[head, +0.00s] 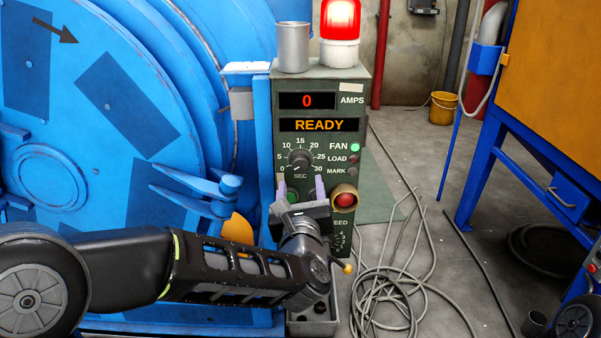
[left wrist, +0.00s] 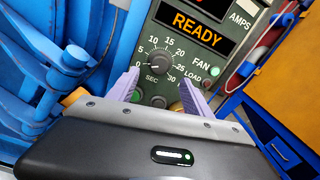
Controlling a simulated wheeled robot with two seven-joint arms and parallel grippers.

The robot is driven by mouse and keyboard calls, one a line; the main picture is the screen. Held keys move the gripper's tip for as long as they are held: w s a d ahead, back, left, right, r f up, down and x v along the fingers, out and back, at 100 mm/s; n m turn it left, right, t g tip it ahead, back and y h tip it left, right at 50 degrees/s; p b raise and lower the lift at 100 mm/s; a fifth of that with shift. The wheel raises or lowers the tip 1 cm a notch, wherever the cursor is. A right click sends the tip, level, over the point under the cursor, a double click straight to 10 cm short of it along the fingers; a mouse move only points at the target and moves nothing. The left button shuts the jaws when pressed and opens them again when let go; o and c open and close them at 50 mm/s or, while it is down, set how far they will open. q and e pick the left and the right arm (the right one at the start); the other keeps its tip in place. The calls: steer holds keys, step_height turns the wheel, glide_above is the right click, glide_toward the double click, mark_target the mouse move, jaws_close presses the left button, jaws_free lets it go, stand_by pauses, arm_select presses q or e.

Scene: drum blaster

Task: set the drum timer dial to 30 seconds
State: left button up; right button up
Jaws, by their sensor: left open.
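The timer dial (head: 299,159) is a dark round knob on the grey-green control panel (head: 263,215), with a scale from 0 to 30 marked SEC. It also shows in the left wrist view (left wrist: 159,62). I cannot clearly tell which mark its pointer is on. My left gripper (head: 301,188) is open, its two pale purple fingers pointing at the panel just below the knob. In the left wrist view the fingers (left wrist: 158,84) stand apart to either side below the dial, with nothing between them. My right gripper is not in view.
The amps display (head: 307,101) reads 0 and the display below reads READY (head: 318,125). The FAN lamp (head: 355,147) is green. A red button (head: 345,200) sits close right of my gripper. The blue drum (head: 90,110) fills the left; cables (head: 400,285) lie on the floor.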

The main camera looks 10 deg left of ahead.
mark_target(300, 166)
arm_select(q)
steer(key=shift+x, duration=3.95)
steer(key=shift+c, duration=0.2)
jaws_close()
